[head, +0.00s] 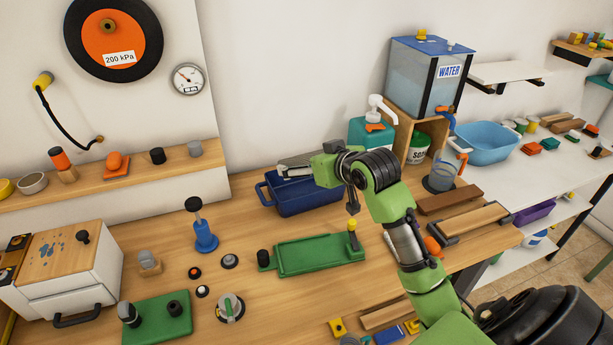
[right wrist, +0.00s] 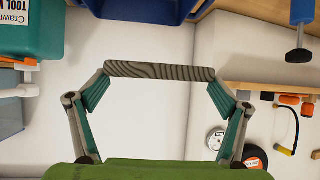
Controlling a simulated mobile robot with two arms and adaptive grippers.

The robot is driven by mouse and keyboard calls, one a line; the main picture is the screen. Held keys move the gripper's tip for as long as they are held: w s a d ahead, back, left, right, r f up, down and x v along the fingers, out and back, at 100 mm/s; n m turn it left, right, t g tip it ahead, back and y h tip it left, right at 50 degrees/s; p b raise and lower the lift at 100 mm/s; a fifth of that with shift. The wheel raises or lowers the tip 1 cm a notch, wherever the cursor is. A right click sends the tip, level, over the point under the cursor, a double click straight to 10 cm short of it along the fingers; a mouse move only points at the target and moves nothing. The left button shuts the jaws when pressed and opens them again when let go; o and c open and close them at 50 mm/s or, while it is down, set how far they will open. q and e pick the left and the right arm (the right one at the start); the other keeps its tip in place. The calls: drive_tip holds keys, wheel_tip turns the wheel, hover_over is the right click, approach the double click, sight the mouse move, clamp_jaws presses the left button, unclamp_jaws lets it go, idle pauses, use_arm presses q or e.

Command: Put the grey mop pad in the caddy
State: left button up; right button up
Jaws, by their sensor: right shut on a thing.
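The grey mop pad (right wrist: 160,71), a dark-striped grey bar, spans between the fingertips of my right gripper (right wrist: 158,84) in the right wrist view. The gripper is shut on its two ends. In the head view my right gripper (head: 296,167) is over the back rim of the dark blue caddy (head: 300,203), where pad and fingers are hard to tell apart. The caddy is an open tub on the wooden bench; the arm hides part of its right side. Its blue wall also shows at the top of the right wrist view (right wrist: 140,10). My left gripper is out of view.
A green tray (head: 318,254) lies in front of the caddy. A teal soap bottle (head: 368,133) and the water tank (head: 428,80) stand behind and right. A blue plunger-like piece (head: 204,235) stands to the left. Bare bench lies between it and the caddy.

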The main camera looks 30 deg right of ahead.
sight(308, 155)
drive_tip(key=w+d, duration=0.1)
drive_tip(key=w+d+f+p, duration=0.1)
drive_tip(key=w, duration=0.1)
drive_tip(key=w+d+f, duration=0.1)
drive_tip(key=w, duration=0.1)
drive_tip(key=shift+w+f, duration=0.1)
drive_tip(key=shift+f, duration=0.1)
use_arm(q)
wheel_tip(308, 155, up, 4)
drive_tip(key=p, duration=0.2)
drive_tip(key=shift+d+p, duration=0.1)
drive_tip(key=shift+p, duration=0.2)
use_arm(e)
drive_tip(key=w+d+f, duration=0.2)
drive_tip(key=w+f, duration=0.2)
drive_tip(key=f, duration=0.5)
drive_tip(key=shift+d, duration=0.3)
use_arm(q)
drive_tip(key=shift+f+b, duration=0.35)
drive_tip(key=shift+b, duration=0.05)
use_arm(e)
drive_tip(key=shift+f, duration=0.7)
drive_tip(key=o, duration=0.7)
drive_tip(key=shift+c, duration=0.2)
